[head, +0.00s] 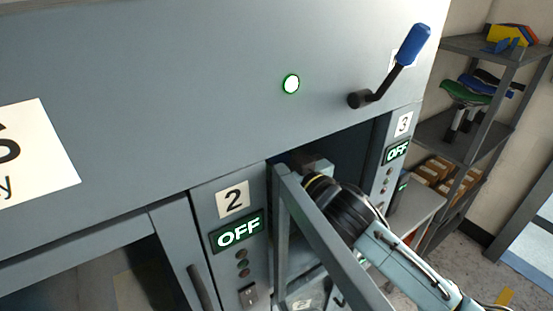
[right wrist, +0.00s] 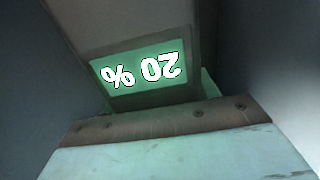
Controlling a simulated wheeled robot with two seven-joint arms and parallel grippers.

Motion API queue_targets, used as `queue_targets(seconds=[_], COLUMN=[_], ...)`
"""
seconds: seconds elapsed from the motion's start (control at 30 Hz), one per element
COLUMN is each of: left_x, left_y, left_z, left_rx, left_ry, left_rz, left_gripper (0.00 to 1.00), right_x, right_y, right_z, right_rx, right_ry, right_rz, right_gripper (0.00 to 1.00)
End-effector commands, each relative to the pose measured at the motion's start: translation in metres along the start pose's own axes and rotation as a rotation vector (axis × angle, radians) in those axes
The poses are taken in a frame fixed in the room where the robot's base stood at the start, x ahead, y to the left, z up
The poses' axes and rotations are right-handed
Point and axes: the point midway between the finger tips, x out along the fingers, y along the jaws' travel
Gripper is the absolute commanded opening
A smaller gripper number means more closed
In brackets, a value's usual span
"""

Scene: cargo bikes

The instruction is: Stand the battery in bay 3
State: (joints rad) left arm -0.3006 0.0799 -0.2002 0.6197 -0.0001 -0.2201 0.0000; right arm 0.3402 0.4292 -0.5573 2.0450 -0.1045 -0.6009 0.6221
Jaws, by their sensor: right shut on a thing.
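The battery (right wrist: 195,62) shows close up in the right wrist view, with a green display (right wrist: 140,78) that reads "20 %" upside down. Bay 3 (head: 360,160) is the dark opening left of the "3" label (head: 404,124) in the head view. My right gripper (head: 322,184) reaches into this opening and is shut on the battery. Its fingertips are hidden. A small pale block at the gripper (head: 319,167) may be part of the battery. Whether the battery touches the bay floor cannot be seen. My left gripper is not in view.
An open framed door (head: 335,245) stands in front of my right gripper. Bay 2 (head: 90,275) has a closed door at the left. Both panels read "OFF". A blue-handled lever (head: 410,45) and a lit round lamp (head: 291,84) are above. Shelves (head: 450,135) stand at right.

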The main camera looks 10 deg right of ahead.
Motion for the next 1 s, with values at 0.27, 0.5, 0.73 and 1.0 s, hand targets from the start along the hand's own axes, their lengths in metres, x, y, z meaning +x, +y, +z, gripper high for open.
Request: queue_targets(seconds=[0.27, 0.5, 0.73, 1.0], left_x=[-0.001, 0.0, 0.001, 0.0], left_y=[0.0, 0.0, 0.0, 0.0], left_z=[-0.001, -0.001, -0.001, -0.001], left_rx=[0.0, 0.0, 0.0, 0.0], left_ry=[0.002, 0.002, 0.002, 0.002], left_rz=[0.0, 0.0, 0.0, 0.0], left_gripper=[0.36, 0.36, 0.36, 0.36], right_x=[0.0, 0.0, 0.0, -0.007], right_y=[0.0, 0.0, 0.0, 0.0], right_z=[-0.007, 0.002, 0.002, -0.001], right_rx=[-0.002, 0.0, 0.0, 0.0], right_ry=[0.015, 0.001, 0.001, 0.0], right_rz=[-0.002, 0.0, 0.0, 0.0], right_gripper=[0.0, 0.71, 0.81, 0.81])
